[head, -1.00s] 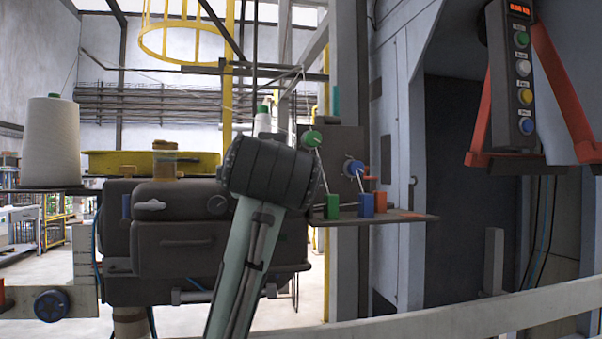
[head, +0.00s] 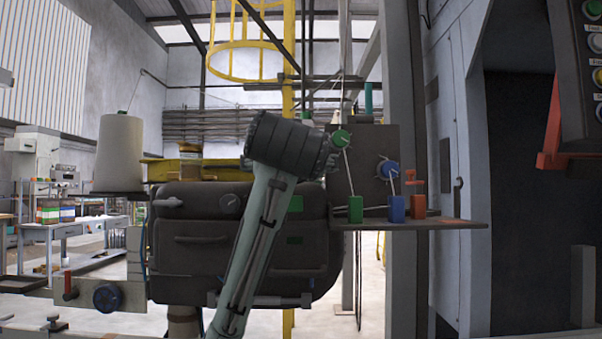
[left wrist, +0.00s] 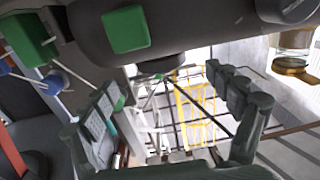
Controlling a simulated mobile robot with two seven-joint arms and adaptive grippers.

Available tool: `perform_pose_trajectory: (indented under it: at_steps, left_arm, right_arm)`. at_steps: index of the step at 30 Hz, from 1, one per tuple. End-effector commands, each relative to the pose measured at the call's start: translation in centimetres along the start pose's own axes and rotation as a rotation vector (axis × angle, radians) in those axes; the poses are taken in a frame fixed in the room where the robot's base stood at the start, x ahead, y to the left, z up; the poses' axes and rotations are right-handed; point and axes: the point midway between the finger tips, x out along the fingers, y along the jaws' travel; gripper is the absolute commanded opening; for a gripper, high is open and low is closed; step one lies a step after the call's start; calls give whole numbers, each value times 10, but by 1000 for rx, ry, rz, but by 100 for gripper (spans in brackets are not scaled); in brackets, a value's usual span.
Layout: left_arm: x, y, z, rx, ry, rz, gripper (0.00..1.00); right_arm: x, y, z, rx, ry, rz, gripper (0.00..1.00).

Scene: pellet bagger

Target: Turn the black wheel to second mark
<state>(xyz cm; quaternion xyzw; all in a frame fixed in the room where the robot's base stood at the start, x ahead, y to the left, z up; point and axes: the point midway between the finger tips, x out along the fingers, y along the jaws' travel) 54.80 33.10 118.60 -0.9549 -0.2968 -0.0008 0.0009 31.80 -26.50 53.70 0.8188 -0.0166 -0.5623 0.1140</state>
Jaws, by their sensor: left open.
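The black wheel (head: 107,297), a dark handwheel with a bluish hub, is at the lower left of the head view. It is mounted on a pale bracket left of the dark machine head. Any marks are too small to read. My left arm rises in front of the machine, and its gripper (head: 328,160) is mostly hidden behind the black wrist joint, well up and right of the wheel. In the left wrist view my left gripper (left wrist: 170,95) has its fingers spread, with nothing between them. The wheel is not identifiable there. My right gripper is not in view.
The dark machine head (head: 195,240) stands behind my left arm. A shelf (head: 450,223) at right holds green, blue and red blocks below green and blue knobs. A white thread cone (head: 118,155) stands above the wheel. A pale rail crosses the bottom of the head view.

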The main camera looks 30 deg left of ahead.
Motion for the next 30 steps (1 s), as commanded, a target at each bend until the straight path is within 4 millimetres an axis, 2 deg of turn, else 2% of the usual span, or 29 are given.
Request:
perform_pose_trajectory:
  at_steps: [3,12,23,30]
  left_arm:
    - [20,-2,1,2,-5,-6,89]
    - [60,0,1,0,-4,-1,89]
    - [65,0,1,-1,-2,1,89]
    - [65,0,1,-1,-2,1,59]
  right_arm:
    - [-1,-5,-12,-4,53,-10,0]
    - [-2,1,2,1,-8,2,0]
    - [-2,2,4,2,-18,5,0]
    - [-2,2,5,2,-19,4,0]
